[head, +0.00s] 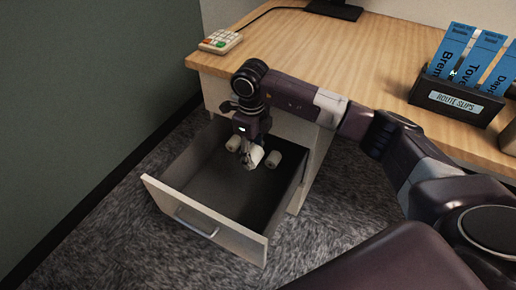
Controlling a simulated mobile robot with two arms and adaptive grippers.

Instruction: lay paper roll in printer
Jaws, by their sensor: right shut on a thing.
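My right gripper (251,162) reaches down into the open drawer and is shut on a whitish thing that looks like a paper roll; the fingers partly hide it. I cannot make out a printer in this view. My left gripper is not in view.
The drawer (205,220) is pulled out below the wooden desk (310,50). A keypad (220,41) sits at the desk's left corner. A black "ROUTE SLIPS" box (455,101) with blue cards stands at right. The desk's middle is clear.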

